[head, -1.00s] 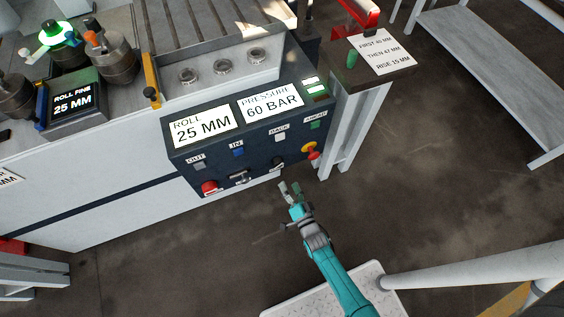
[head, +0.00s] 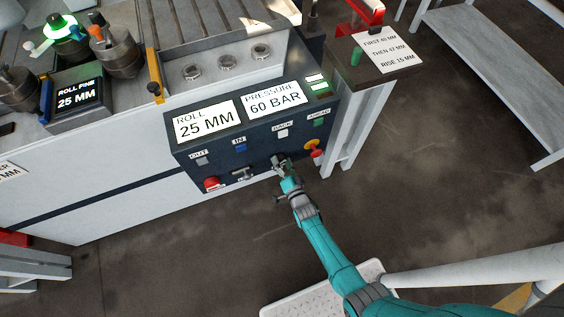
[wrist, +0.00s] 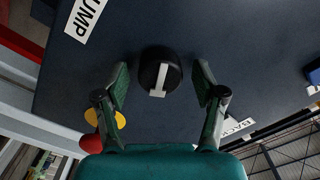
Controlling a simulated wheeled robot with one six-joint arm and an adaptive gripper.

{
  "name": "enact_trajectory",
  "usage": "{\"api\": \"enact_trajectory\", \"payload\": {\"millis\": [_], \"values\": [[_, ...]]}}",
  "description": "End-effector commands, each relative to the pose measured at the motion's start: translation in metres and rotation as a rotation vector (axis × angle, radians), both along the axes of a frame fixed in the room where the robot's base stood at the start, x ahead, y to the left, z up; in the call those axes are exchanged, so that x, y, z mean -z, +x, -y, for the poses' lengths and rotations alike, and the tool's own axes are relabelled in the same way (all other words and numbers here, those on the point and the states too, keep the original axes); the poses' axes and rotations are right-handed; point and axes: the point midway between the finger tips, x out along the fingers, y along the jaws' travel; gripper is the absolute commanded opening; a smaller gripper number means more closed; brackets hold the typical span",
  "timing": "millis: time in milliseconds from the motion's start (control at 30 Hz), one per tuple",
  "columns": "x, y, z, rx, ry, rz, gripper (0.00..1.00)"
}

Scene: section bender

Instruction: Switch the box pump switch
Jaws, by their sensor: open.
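The pump switch is a round black knob with a white bar (wrist: 160,72) on the dark control box (head: 222,166). In the wrist view it lies between and just ahead of my two open fingertips, with a gap on each side. A label ending in "UMP" (wrist: 85,18) is beside it at the upper left. My gripper (head: 281,162) is open and empty in front of the box's lower right face. In the head view my gripper covers the knob. The wrist view also shows my gripper (wrist: 161,82).
A red and yellow knob (head: 314,150) is close right of my gripper. A red button (head: 211,183) and a metal key-like switch (head: 243,174) are to the left. White BACK (head: 283,132) and green AHEAD (head: 318,122) buttons sit above. A table leg (head: 350,135) stands at the right.

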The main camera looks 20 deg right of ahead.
Motion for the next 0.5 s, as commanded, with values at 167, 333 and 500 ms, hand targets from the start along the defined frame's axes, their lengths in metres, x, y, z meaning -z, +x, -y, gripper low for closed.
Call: {"api": "enact_trajectory", "payload": {"millis": [167, 333, 500], "values": [[0.0000, -0.0002, 0.0000, 0.000, 0.000, 0.000, 0.40], [-0.0001, -0.0002, 0.0001, 0.000, 0.000, 0.000, 0.10], [-0.0001, -0.0002, 0.0001, 0.000, -0.010, 0.000, 0.10]]}}
